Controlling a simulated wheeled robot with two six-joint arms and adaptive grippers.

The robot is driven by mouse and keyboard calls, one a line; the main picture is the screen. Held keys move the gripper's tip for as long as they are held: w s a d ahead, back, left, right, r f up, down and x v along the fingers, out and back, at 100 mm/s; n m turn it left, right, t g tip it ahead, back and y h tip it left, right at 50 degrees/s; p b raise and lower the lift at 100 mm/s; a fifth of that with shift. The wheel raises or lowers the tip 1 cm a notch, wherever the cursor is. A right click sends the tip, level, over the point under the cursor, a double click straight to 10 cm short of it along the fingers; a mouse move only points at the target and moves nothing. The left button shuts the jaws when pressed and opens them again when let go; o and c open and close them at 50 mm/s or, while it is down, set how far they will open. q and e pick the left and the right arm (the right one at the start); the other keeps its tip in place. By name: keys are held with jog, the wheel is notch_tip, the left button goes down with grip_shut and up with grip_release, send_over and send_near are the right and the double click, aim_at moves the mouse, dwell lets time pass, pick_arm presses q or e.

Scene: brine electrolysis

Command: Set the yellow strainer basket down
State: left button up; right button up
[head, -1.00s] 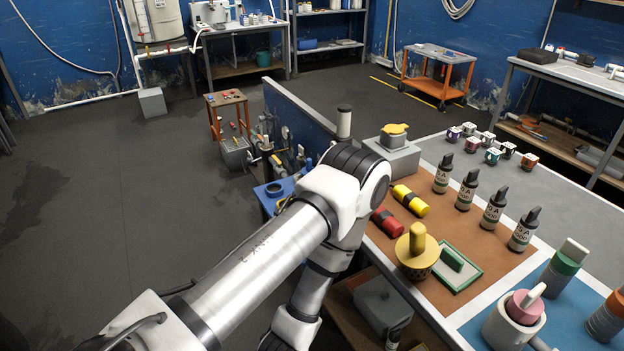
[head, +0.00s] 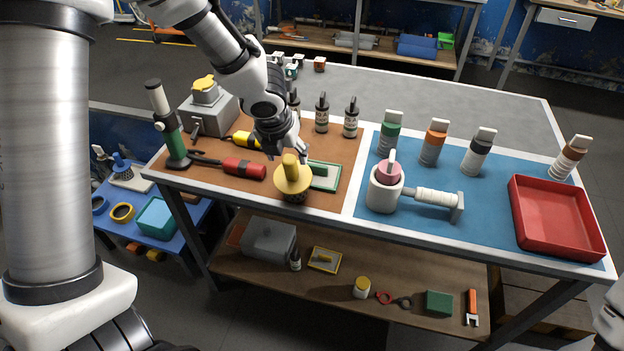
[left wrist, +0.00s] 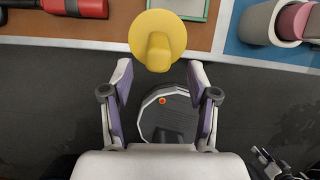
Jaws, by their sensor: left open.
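The yellow strainer basket (head: 293,183) stands upright on the brown mat near the table's front edge. It has a wide yellow rim, an upright yellow handle and a dark perforated body. The left wrist view shows its yellow top (left wrist: 157,42) just beyond my fingertips. My left gripper (head: 288,155) is close to the basket in the head view, partly overlapping the area behind its handle. In the left wrist view the jaws (left wrist: 160,76) are wide apart with nothing between them.
A green-framed tray (head: 325,177) lies beside the basket, a red cylinder (head: 243,168) to its left. A white pot (head: 384,196) stands on the blue mat (head: 490,215). Bottles stand behind, and a red tray (head: 556,220) is at right. The blue mat's middle has free room.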

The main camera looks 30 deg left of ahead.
aim_at(293, 177)
pick_arm(q)
jog(key=shift+w+a+r+m, duration=0.2)
jog(key=shift+w+r+m, duration=0.05)
jog(key=shift+r+m, duration=0.05)
jog(key=b+x, duration=0.3)
jog(key=x, duration=0.4)
jog(key=shift+w+f, duration=0.2)
jog(key=shift+f, duration=0.25)
jog(key=shift+c, duration=0.7)
jog(key=shift+r, duration=0.1)
grip_shut()
